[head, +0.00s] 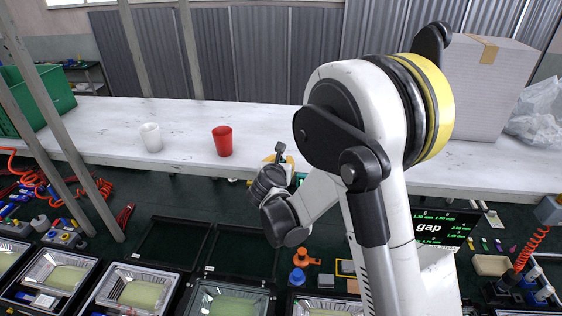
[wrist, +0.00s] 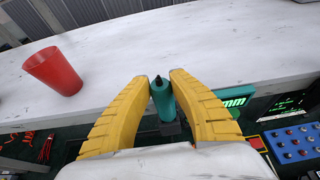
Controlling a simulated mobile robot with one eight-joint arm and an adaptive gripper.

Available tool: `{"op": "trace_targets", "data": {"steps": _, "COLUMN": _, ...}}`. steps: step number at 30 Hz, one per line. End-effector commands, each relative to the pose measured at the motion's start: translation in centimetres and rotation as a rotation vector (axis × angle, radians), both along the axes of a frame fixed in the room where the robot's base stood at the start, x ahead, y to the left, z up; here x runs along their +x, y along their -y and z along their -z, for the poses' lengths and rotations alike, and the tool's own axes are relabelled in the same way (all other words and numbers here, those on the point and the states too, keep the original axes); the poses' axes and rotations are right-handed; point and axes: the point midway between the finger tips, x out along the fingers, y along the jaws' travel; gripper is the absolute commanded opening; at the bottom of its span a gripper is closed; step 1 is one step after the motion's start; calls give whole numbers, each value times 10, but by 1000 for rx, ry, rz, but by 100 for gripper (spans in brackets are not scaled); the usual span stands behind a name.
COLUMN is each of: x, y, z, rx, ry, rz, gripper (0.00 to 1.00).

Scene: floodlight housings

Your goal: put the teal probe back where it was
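The teal probe (wrist: 162,98) is upright between the two yellow fingers of my gripper (wrist: 160,80) in the wrist view, with its dark tip pointing up. The fingers appear closed against its sides. Its lower end runs down toward dark parts, and I cannot tell whether it touches anything there. In the head view my gripper (head: 280,160) is near the front edge of the white bench, mostly hidden by my own wrist. The probe cannot be made out clearly there. A teal device with "mm" on it (wrist: 234,98) is just right of the fingers in the wrist view.
A red cup (head: 222,141) and a white cup (head: 151,138) stand on the white bench (head: 90,118). A large box (head: 486,90) is at its right. A black "gap" display (head: 430,228) is below. Floodlight housings (head: 140,290) line the front. A blue button panel (wrist: 296,143) is at right.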

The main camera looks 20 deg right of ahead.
Motion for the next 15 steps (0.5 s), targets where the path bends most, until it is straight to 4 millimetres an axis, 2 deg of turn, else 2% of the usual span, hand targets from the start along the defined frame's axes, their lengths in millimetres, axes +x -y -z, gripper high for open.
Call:
{"op": "trace_targets", "data": {"steps": 1, "x": 0, "y": 0, "z": 0, "rx": 0, "ry": 0, "rz": 0, "gripper": 37}}
{"op": "trace_targets", "data": {"steps": 2, "x": 0, "y": 0, "z": 0, "rx": 0, "ry": 0, "rz": 0, "gripper": 46}}
{"op": "trace_targets", "data": {"steps": 3, "x": 0, "y": 0, "z": 0, "rx": 0, "ry": 0, "rz": 0, "gripper": 47}}
{"op": "trace_targets", "data": {"steps": 11, "x": 0, "y": 0, "z": 0, "rx": 0, "ry": 0, "rz": 0, "gripper": 47}}
{"op": "trace_targets", "data": {"steps": 15, "x": -10, "y": -5, "z": -5, "rx": -1, "ry": -1, "rz": -2, "gripper": 47}}
